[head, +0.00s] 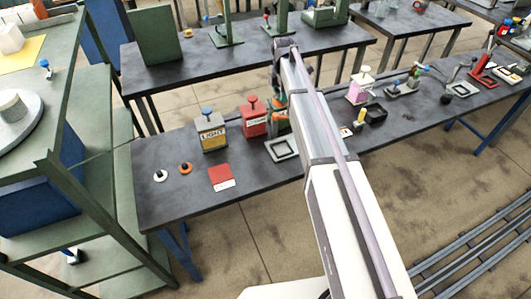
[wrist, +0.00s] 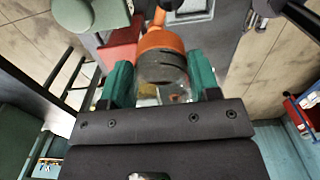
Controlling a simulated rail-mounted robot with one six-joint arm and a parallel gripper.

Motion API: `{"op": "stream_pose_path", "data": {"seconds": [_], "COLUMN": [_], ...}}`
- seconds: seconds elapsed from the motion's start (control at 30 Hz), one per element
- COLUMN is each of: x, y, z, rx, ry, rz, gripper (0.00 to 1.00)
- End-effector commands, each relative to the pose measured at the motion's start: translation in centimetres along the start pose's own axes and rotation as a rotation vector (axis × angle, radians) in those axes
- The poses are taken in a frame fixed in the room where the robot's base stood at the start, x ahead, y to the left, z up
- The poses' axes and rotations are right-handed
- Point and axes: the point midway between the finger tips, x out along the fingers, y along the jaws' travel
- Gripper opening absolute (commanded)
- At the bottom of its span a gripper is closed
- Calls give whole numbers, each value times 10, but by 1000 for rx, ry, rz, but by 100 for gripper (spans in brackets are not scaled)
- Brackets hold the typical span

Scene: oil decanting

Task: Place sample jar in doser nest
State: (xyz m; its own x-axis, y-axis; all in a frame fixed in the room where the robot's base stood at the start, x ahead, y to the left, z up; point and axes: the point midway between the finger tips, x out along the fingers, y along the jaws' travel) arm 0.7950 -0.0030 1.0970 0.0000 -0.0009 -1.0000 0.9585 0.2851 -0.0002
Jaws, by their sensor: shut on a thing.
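In the wrist view, my gripper (wrist: 163,88) has green fingers shut on a clear sample jar (wrist: 162,72) with an orange lid (wrist: 160,42). In the head view, my arm hides most of the gripper; bits of green and orange show beside it, next to the red can. A grey square tray-like base (head: 282,149) stands on the bench just below and in front of these; it may be the doser nest, but I cannot tell. The jar looks held above the bench, and its contact with anything below is hidden.
A grey can labelled LIGHT with a blue cap (head: 212,135) and a red can (head: 254,117) stand left of my arm.

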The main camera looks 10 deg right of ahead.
Motion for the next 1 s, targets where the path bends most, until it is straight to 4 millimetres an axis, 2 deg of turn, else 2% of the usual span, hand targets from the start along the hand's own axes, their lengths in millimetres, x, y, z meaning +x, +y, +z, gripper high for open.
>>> {"op": "stream_pose_path", "data": {"seconds": [0.2, 0.27, 0.37, 0.47, 0.57, 0.8, 0.9, 1.0], "x": [11, 12, 12, 24, 52, 135, 150, 150], "y": [-59, -66, -66, -65, -65, -65, -65, -65], "z": [-17, -19, -19, -18, -18, -18, -18, -18], "rx": [168, 200, 214, 213, 213, 212, 212, 212], "ry": [0, 0, 0, 0, 0, 0, 0, 0], "rz": [-1, -1, -1, -1, -1, -1, -1, -1], "gripper": [29, 29, 29, 29, 29, 29, 29, 29]}}
